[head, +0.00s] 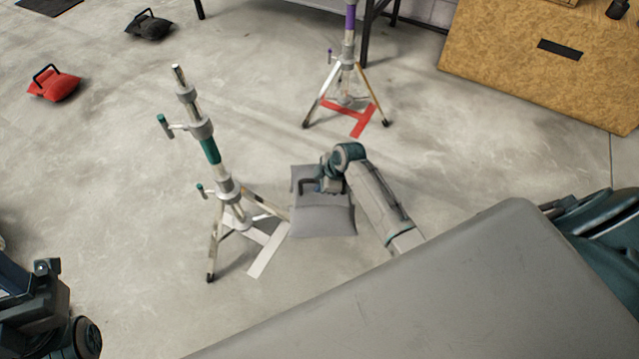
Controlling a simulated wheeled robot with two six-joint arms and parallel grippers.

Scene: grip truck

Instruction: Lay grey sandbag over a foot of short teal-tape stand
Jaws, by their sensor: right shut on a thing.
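The short teal-tape stand (209,150) stands upright left of centre, its legs spread on the floor around a white tape mark (262,250). The grey sandbag (322,220) is just right of the stand, beside its right-hand foot. My right gripper (322,186) is shut on the sandbag's handle at the middle of the bag. The bag's left edge overlaps the end of the stand's right leg in the picture; I cannot tell whether it touches the leg or hangs above it. My left arm (40,300) shows at the lower left; its fingertips cannot be made out.
A purple-tape stand (349,60) stands behind on a red tape mark (360,122). A red sandbag (55,86) and a black sandbag (149,27) lie at the upper left. A wooden crate (510,75) is at the upper right. Floor left of the teal-tape stand is clear.

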